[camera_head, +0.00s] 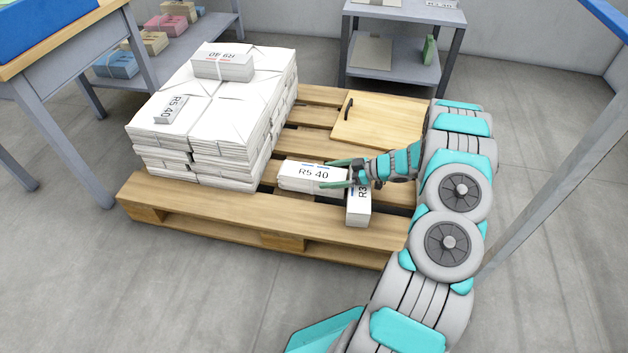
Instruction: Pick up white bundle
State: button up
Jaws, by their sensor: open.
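A white bundle marked "R5 40" (312,177) lies on the wooden pallet (190,202), right of the large stack. A second white bundle (358,208), with its label partly hidden, lies close to its right end. My gripper (338,172) is open, and its green fingers reach from the right around the right end of the "R5 40" bundle. I cannot tell whether the fingers touch it. More labelled white bundles lie on top of the stack, one at the back (224,66) and a smaller one at the left (171,108).
The large white paper stack (235,125) fills the pallet's left half. A wooden board with a dark handle (380,122) lies at the pallet's back right. A grey shelf (395,65) stands behind, and tables stand at the left. The floor in front is clear.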

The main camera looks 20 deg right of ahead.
jog(key=shift+w+a, duration=0.1)
jog(key=shift+a, duration=0.05)
grip_shut()
dwell(0.8)
